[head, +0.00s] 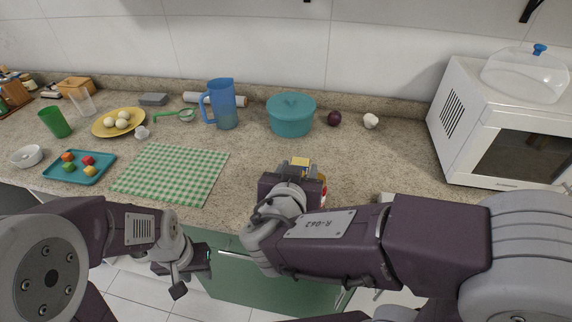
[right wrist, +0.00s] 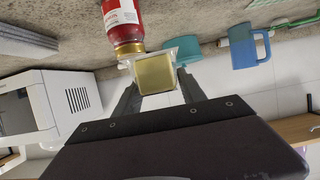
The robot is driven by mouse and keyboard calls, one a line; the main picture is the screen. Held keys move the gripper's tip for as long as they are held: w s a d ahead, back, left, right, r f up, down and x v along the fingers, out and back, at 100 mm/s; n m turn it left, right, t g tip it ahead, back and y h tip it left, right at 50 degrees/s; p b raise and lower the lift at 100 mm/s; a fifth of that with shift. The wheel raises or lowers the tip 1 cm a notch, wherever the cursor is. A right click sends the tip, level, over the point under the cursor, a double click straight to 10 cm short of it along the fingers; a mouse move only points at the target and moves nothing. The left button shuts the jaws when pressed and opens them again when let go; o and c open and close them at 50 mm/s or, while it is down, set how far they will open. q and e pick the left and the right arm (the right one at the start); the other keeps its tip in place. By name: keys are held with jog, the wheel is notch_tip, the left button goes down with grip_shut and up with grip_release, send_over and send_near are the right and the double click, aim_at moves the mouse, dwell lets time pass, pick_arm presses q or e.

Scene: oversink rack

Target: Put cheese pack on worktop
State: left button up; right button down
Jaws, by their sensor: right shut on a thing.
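The cheese pack (right wrist: 155,74) is a yellow block in a clear wrapper, held between the fingertips of my right gripper (right wrist: 160,88) in the right wrist view.
A red bottle with a gold cap (right wrist: 124,28) is close beside the pack. A teal pot (head: 291,118), blue jug (head: 224,106), onion (head: 334,118) and garlic (head: 370,121) stand behind. A checked cloth (head: 172,172) lies left, a microwave (head: 470,130) stands right. Bare worktop lies between.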

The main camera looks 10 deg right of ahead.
jog(key=shift+w+r, duration=0.1)
jog(key=w+a+f, duration=0.4)
jog(key=w+a, duration=0.1)
jog(key=w+a+f+p, duration=0.1)
jog(key=w+a+f, duration=0.2)
jog(key=shift+w, duration=0.15)
notch_tip(320, 180, down, 3)
jog(key=shift+f, duration=0.1)
jog(key=shift+a+f, duration=0.1)
jog(key=shift+f, duration=0.3)
jog(key=shift+f+b, duration=0.15)
jog(key=shift+b, duration=0.2)
jog(key=c, duration=0.7)
grip_release()
jog(key=shift+o, duration=0.2)
